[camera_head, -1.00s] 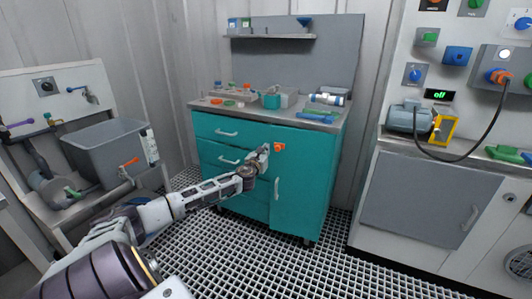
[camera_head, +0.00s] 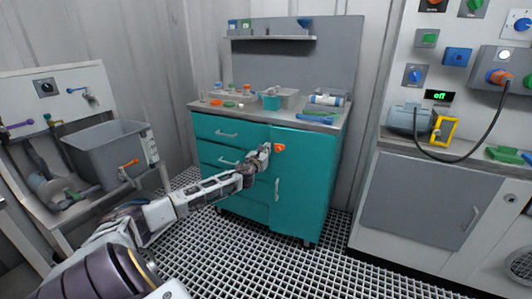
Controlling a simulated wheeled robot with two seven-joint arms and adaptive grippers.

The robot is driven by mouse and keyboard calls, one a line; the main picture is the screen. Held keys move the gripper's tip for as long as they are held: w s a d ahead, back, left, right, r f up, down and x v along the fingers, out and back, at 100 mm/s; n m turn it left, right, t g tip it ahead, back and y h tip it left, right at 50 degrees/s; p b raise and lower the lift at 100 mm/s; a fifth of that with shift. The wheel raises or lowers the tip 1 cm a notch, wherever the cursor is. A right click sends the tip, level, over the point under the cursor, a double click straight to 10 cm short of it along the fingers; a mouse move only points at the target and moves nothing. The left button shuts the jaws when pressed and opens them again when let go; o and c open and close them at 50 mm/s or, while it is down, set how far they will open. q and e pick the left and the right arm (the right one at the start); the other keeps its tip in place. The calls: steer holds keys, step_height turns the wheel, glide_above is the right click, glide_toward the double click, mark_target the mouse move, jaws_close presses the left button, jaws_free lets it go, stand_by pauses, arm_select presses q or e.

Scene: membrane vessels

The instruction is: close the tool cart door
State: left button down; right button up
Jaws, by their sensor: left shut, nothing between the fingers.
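The teal tool cart (camera_head: 230,207) stands against the back wall, with drawers on its left half. Its door (camera_head: 302,190) is on the right half, with a light vertical handle (camera_head: 277,189). The door looks flush with the cart front, and I see no clear gap at its edge. My left gripper (camera_head: 268,149) is shut and empty, in front of the upper part of the cart by the seam between drawers and door. I cannot tell whether the gripper touches the door. My right gripper is not in view.
A grey basin (camera_head: 105,150) on a bench stands at the left. A white cabinet with a grey door (camera_head: 420,200) and a control panel stands at the right. The grated floor (camera_head: 290,265) before the cart is clear.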

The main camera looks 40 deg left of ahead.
arm_select(q)
steer(key=shift+w+a+m+h, duration=0.15)
steer(key=shift+w+a+h, duration=0.1)
steer(key=shift+w+a, duration=0.35)
steer(key=shift+w+a+m+h, duration=0.15)
steer(key=shift+w+a+h, duration=0.1)
steer(key=shift+w, duration=0.5)
